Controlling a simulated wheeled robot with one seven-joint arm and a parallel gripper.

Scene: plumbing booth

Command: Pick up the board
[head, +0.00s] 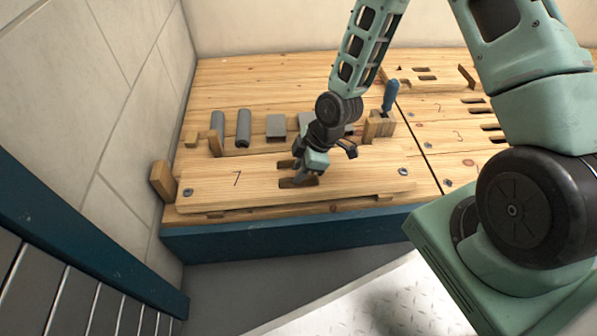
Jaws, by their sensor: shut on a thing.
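The board (240,189) is a long light-wood plank marked with a 7. It lies near the front edge of the wooden bench, with dark bolts near both ends and a cut-out slot in its middle. My gripper (300,178) points down at the slot and is shut on the board there. The fingertips are partly hidden in the slot. The board looks nearly level and close over the bench top; I cannot tell if there is a gap under it.
Grey cylinders (243,128) and grey blocks (276,127) stand behind the board. A wooden holder (379,125) with a blue-handled tool (390,95) is right of my gripper. A wooden block (163,181) stands at the board's left end. A tiled wall (95,110) bounds the left.

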